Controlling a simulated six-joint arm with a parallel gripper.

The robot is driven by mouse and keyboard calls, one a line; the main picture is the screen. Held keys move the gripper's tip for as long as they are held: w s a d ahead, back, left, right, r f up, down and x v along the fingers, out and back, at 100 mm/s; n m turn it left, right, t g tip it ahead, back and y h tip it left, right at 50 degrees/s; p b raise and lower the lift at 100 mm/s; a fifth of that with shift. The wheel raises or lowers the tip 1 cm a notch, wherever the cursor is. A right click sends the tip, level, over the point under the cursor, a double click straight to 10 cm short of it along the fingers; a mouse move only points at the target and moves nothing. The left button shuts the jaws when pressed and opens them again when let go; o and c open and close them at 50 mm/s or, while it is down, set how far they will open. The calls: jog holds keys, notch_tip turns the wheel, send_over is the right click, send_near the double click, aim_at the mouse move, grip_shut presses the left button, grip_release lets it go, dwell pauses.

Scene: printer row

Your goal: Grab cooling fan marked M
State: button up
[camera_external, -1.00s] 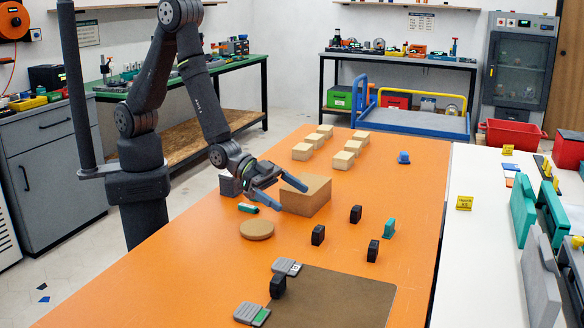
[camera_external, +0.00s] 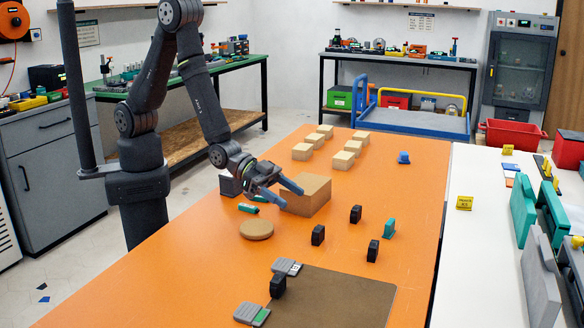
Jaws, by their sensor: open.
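Several small black upright blocks that look like cooling fans stand on the orange table. One is right of the round cork disc (camera_external: 318,235), one farther back (camera_external: 355,214), one to the right (camera_external: 373,250), and one at the brown mat's left edge (camera_external: 278,286). No letter M is legible on any of them, so I cannot tell which is marked M. My gripper (camera_external: 293,198) has blue fingers, open and empty. They overlap the brown box (camera_external: 312,195) in the picture; contact cannot be told. My gripper is behind and left of the black blocks.
The cork disc (camera_external: 257,230) and a small teal-and-black item (camera_external: 248,208) lie near my gripper. A teal piece (camera_external: 389,228) stands beside the right block. Several tan blocks (camera_external: 302,151) are at the back. The brown mat (camera_external: 345,295) is in front.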

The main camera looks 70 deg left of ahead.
jog(key=w+d+r+g+y, duration=0.1)
jog(key=w+d+g+y, duration=0.3)
jog(key=d, duration=0.7)
jog(key=n+y, duration=0.2)
jog(key=y, duration=0.1)
send_near(373, 244)
jog(key=x, duration=0.4)
jog(key=shift+w+d+f, duration=0.1)
jog(key=shift+d+f, duration=0.05)
jog(key=shift+d, duration=0.3)
jog(key=shift+a+x, duration=0.15)
jog(key=shift+x, duration=1.3)
jog(key=shift+a+x, duration=0.15)
jog(key=shift+x, duration=1.35)
jog(key=shift+f, duration=0.15)
jog(key=shift+c, duration=0.2)
jog(key=c, duration=1)
